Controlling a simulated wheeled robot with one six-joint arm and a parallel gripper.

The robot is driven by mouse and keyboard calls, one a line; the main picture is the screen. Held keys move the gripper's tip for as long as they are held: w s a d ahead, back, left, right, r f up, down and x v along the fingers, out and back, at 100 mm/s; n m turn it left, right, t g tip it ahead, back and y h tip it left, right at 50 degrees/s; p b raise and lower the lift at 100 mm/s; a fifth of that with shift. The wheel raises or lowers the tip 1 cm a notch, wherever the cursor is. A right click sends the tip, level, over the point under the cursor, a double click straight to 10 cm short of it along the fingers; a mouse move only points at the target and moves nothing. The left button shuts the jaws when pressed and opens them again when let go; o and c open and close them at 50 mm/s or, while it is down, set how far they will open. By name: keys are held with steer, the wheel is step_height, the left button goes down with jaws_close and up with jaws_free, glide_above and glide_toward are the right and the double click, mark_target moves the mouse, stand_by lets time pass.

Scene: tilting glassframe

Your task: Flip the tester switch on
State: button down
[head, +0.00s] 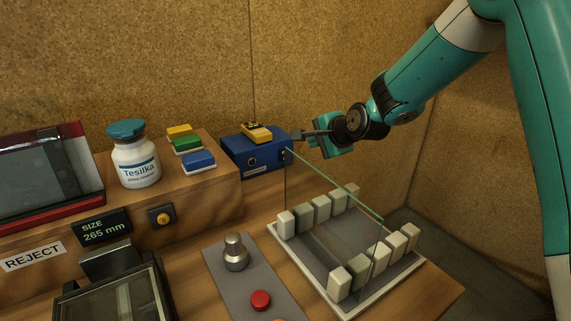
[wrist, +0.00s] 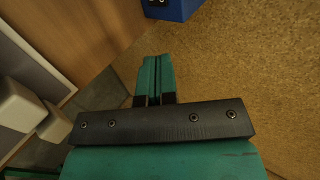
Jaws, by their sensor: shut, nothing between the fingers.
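The blue box (head: 262,158), which I take for the tester, stands at the back of the bench. A round dark fitting shows on its front, and small dark fittings (head: 287,156) show at its right end; I cannot tell which is the switch or its position. My gripper (head: 302,134) is at the box's upper right end; contact cannot be told. In the wrist view, my gripper (wrist: 155,78) has its teal fingers together and empty. A corner of the blue box (wrist: 176,8) shows beyond the fingertips, at the top edge.
A clear glass pane (head: 335,185) stands tilted over a tray (head: 345,310) with several pale blocks, just below my gripper. A yellow device (head: 257,133) lies on the blue box. A white bottle (head: 135,160) and coloured blocks (head: 187,143) are left. The cork wall is close behind.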

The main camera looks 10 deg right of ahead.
mark_target(283, 155)
steer(key=f+b, duration=0.2)
steer(key=f, duration=0.1)
steer(key=f+b, duration=0.2)
steer(key=shift+w+a, duration=0.2)
steer(key=shift+a, duration=0.1)
steer(key=p+x, duration=0.1)
steer(key=x, duration=0.9)
steer(key=shift+w+a+f+p, duration=0.1)
steer(key=shift+w+a+p, duration=0.05)
steer(key=shift+w, duration=0.45)
steer(key=shift+w+a+p, duration=0.15)
steer(key=shift+w+a, duration=0.05)
steer(key=shift+w, duration=0.4)
steer(key=shift+w+a+f, duration=0.15)
steer(key=shift+w+a, duration=0.1)
steer(key=shift+w, duration=0.45)
